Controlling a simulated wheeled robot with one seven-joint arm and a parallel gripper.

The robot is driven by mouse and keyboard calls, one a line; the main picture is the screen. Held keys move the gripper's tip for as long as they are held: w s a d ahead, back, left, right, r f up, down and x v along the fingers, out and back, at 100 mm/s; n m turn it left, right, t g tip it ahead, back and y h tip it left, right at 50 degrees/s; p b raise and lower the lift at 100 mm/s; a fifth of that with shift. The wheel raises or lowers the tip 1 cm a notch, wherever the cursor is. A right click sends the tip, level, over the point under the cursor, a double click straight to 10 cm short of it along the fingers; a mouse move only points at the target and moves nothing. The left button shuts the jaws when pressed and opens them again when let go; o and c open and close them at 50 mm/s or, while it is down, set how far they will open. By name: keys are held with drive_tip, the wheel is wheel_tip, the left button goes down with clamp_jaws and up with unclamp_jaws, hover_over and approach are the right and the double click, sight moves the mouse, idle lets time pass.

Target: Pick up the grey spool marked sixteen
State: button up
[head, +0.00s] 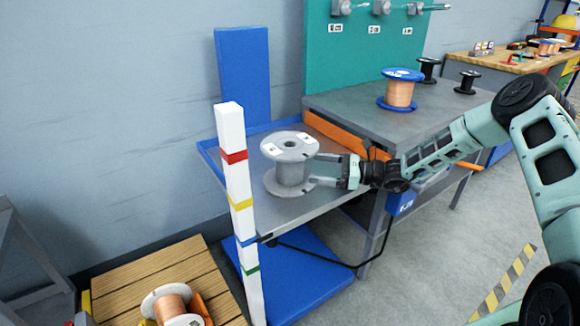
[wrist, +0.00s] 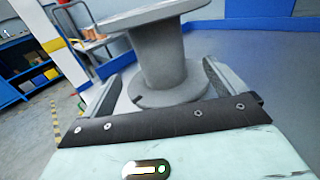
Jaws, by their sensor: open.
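A grey spool (head: 290,165) stands upright on a grey shelf with a blue rim (head: 300,208). Small white labels are on its top flange, but I cannot read them. My gripper (head: 318,170) reaches in from the right, with its fingers at the spool's near side. In the wrist view the spool (wrist: 158,55) stands just ahead, its core between the two open fingers (wrist: 160,85). The fingers appear apart from the core. The spool's far side is hidden.
A white post with coloured bands (head: 238,190) stands in front of the shelf's left side. A grey workbench (head: 350,100) on the right bears a blue copper-wire spool (head: 400,90) and black spools (head: 467,82). A wooden pallet (head: 120,295) with another copper spool (head: 172,302) lies lower left.

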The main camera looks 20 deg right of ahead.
sight(290, 165)
drive_tip(key=b+x, duration=0.1)
drive_tip(key=x, duration=0.8)
drive_tip(key=shift+w+a+f+b, duration=0.1)
drive_tip(key=shift+f+b, duration=0.05)
drive_tip(key=shift+b, duration=0.2)
drive_tip(key=c, duration=1.3)
